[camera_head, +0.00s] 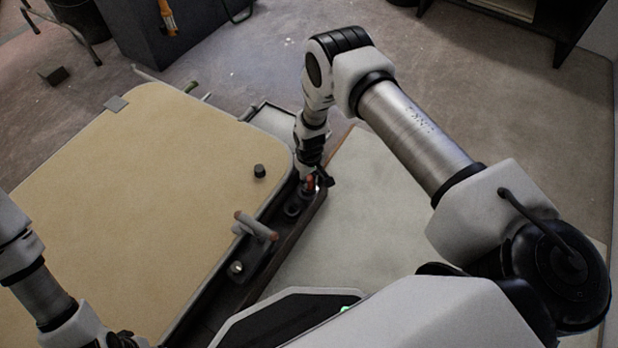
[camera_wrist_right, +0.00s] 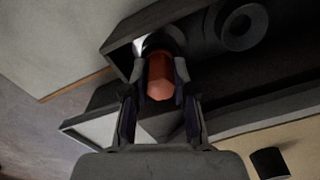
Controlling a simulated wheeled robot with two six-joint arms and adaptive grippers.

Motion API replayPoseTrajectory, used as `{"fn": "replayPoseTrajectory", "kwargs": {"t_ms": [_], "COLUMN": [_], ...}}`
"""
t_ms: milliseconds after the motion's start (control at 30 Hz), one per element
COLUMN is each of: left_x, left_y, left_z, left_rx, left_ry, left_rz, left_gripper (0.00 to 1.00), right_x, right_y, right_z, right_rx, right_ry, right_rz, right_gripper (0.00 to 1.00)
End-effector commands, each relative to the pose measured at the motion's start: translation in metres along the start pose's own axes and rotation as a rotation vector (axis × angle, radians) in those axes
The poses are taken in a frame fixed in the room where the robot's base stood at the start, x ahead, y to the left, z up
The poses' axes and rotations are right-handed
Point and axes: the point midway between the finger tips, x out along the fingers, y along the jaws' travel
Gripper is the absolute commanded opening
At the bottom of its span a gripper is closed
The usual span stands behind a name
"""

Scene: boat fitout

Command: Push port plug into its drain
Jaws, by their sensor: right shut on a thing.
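My right gripper (camera_head: 314,184) is at the far end of a dark trough along the tan panel's right edge. It is shut on an orange-red piece (camera_head: 310,183), which shows between the fingers in the right wrist view (camera_wrist_right: 160,78). A dark round body with a bright side lies just beyond it; I cannot tell whether they are joined. A black ring with a round centre (camera_wrist_right: 243,27), drain-like, is beside it, also seen in the head view (camera_head: 292,209). I cannot tell which thing is the port plug. My left gripper (camera_head: 122,341) is partly cut off at the bottom.
A short black cylinder (camera_head: 259,171) stands on the tan panel (camera_head: 130,200). A grey fitting with orange-red ends (camera_head: 255,225) stands at the trough's near part, above a pale round fitting (camera_head: 237,268). A pale flat surface (camera_head: 350,225) right of the trough is largely clear.

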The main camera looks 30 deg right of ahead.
Motion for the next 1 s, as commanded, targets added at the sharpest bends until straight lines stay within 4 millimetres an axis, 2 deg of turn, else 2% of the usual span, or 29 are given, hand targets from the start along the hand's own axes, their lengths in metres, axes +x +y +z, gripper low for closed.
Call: {"fn": "replayPoseTrajectory", "kwargs": {"t_ms": [67,100,167,467,567,667,900,1000], "left_x": [0.004,0.002,0.002,0.002,0.002,0.002,0.002,0.002], "left_y": [0.000,0.000,0.000,0.000,0.000,0.000,0.000,0.000], "left_z": [0.000,0.000,0.000,0.000,0.000,0.000,0.000,0.000], "left_rx": [0.000,0.000,0.000,0.000,0.000,0.000,0.000,0.000], "left_ry": [0.000,0.000,0.000,0.000,0.000,0.000,0.000,0.000], "left_rz": [0.000,0.000,0.000,0.000,0.000,0.000,0.000,0.000], "left_gripper": [0.40,0.40,0.40,0.40,0.40,0.40,0.40,0.40], "right_x": [0.004,0.003,0.002,0.001,-0.006,-0.024,-0.085,-0.104], "right_y": [0.000,0.000,0.000,0.000,0.000,0.000,0.000,0.000], "right_z": [0.000,0.000,0.000,0.000,-0.001,-0.002,-0.001,-0.001], "right_rx": [0.000,0.000,0.000,0.000,0.000,0.000,0.000,0.000], "right_ry": [0.000,0.000,0.000,0.000,0.002,0.003,0.003,0.003], "right_rz": [0.000,0.000,0.000,0.000,0.000,0.000,0.000,0.000], "right_gripper": [0.00,0.36,0.55,0.55,0.55,0.55,0.55,0.55]}}
